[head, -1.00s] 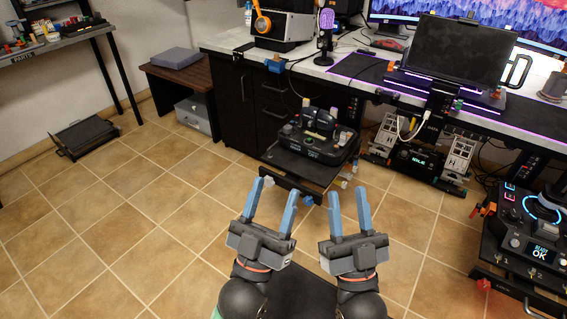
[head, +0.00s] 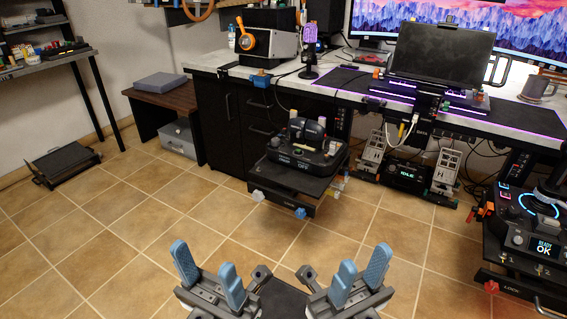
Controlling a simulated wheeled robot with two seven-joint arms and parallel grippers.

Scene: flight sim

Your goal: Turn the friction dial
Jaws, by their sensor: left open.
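A black throttle unit (head: 292,154) with upright levers sits on a dark mount (head: 282,195) in front of the desk. Small knobs show on the mount: a blue one (head: 300,213) and a white one (head: 258,195) at its front, with yellow and red ones at its right side. I cannot tell which is the friction dial. My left gripper (head: 205,262) is open and empty, low in the picture, in front of the mount and left of it. My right gripper (head: 362,262) is open and empty, low and right of it. Neither touches anything.
The desk (head: 228,68) holds monitors, a microphone (head: 309,45) and a tablet (head: 444,60). A side table (head: 160,97) stands left. Tiled floor (head: 140,215) is clear between my grippers and the mount.

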